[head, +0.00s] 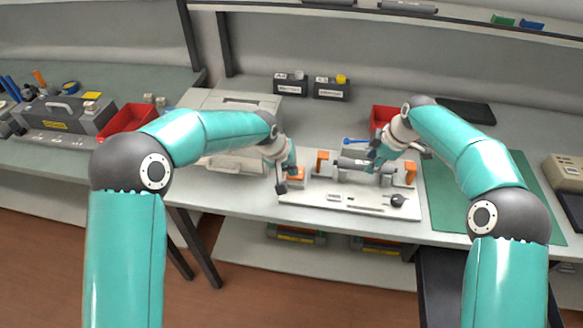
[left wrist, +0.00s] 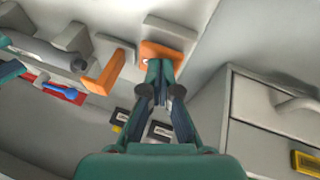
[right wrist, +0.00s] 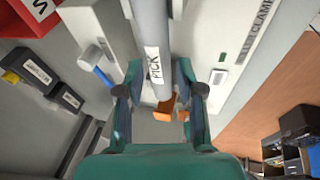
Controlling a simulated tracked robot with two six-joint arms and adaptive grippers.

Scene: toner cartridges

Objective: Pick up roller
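The roller is a grey cylinder (head: 352,163) lying across a white fixture board (head: 345,199). In the right wrist view the roller (right wrist: 150,35) carries a white label reading "PICK". My right gripper (head: 374,162) is over the roller; its fingers (right wrist: 154,88) stand apart, one on each side of it. I cannot tell whether they touch it. My left gripper (head: 287,183) is at the left end of the board, beside an orange block (head: 297,172). In the left wrist view its fingertips (left wrist: 160,68) are together in front of the orange piece (left wrist: 170,52), with nothing visible between them.
Orange brackets (head: 322,161) (head: 410,174) stand near the roller's ends. A red bin (head: 384,117) and a blue-handled tool (head: 354,140) are behind the board. A printer (head: 232,102) stands left, two toner boxes (head: 331,88) behind. A green mat (head: 452,205) lies right.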

